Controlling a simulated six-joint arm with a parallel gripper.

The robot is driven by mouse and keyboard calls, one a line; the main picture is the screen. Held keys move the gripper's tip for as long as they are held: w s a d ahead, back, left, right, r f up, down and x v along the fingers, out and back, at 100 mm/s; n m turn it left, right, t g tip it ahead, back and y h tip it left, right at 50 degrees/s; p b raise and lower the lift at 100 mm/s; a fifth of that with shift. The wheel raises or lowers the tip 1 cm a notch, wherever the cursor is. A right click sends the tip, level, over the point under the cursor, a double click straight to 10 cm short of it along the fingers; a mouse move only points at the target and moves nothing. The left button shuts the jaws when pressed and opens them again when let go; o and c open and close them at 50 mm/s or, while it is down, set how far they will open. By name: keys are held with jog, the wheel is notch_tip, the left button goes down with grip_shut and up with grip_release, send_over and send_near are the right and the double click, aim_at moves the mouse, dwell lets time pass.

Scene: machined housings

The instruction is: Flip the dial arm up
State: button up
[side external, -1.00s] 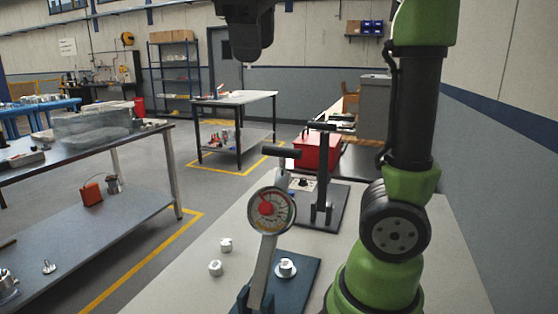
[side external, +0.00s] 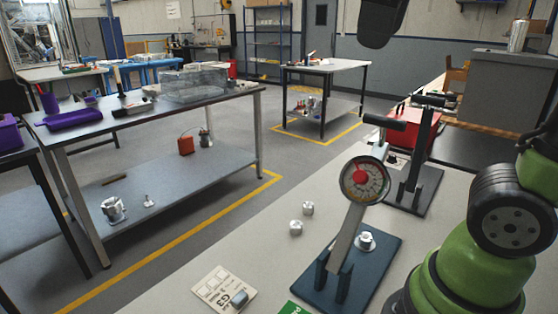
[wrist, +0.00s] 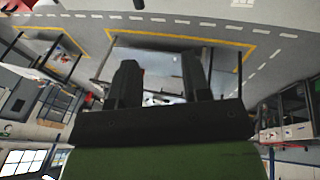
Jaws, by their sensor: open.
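The dial arm (side external: 349,226) is a pale flat lever with a round red-centred gauge (side external: 365,181) and a dark crossbar handle (side external: 384,122). In the side external view it stands raised, tilted to the right, on a dark blue base plate (side external: 375,277). A metal knob (side external: 366,241) sits on that plate. My gripper (wrist: 158,75) shows in the wrist view with its two dark fingers apart and nothing between them. It is not clearly visible in the side view; a dark part of my arm hangs at the top, well above the dial arm.
A second dark lever (side external: 417,150) on a black plate stands close behind, near a red box (side external: 414,132). Two small metal parts (side external: 302,217) and a labelled card (side external: 223,289) lie on the pale bench (side external: 258,240). A metal table (side external: 185,115) stands left, across the floor.

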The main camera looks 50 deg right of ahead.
jog(key=s+a+f+m+t+y, duration=0.4)
jog(key=a+f+m+t+y, duration=0.15)
jog(key=f, duration=0.55)
jog(key=n+g+h, duration=0.4)
jog(key=g+h, duration=0.2)
jog(key=g, duration=0.2)
send_near(377, 141)
jog(key=x, duration=0.8)
jog(key=shift+d, duration=0.3)
jog(key=shift+c, duration=0.2)
grip_shut()
